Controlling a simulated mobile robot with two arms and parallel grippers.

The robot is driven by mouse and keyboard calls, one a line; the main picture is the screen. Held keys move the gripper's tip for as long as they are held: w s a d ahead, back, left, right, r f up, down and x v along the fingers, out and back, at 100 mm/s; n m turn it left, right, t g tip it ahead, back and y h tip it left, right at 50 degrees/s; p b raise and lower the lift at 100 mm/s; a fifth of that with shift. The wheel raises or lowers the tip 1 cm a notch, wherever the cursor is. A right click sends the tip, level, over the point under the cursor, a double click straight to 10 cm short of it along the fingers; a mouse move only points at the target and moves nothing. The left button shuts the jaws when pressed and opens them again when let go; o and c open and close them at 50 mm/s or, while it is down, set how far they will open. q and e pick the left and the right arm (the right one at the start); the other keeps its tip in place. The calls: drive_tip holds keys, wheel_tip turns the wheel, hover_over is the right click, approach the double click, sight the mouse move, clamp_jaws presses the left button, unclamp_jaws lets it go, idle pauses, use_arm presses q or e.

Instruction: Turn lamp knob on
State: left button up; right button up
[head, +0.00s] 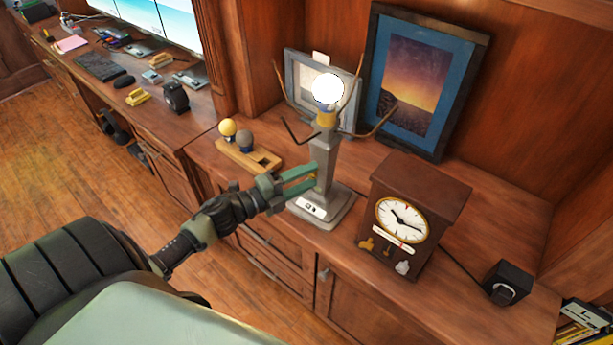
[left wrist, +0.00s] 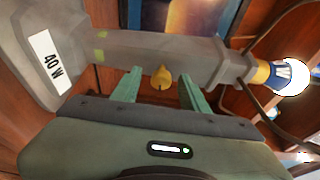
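A grey lamp (head: 323,165) stands upright on the wooden cabinet, with a round white bulb (head: 327,88) at its top. My left gripper (head: 314,178) is at the post, below the bulb. Its two green fingers are apart, one on each side of the knob, with visible gaps between them and it. My right gripper is not in view.
A wooden holder (head: 238,156) with two bulbs stands left of the lamp. A wooden clock (head: 416,196) stands close on its right, with a black box (head: 506,283) beyond. Framed pictures (head: 415,84) lean behind. Bent rods stick out around the bulb.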

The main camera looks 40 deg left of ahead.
use_arm(q)
drive_tip(key=b+v, duration=0.1)
drive_tip(key=v, duration=0.6)
drive_tip(key=shift+s+a+b, duration=0.2)
drive_tip(key=shift+s+b, duration=0.15)
drive_tip(key=shift+s, duration=0.05)
idle(0.3)
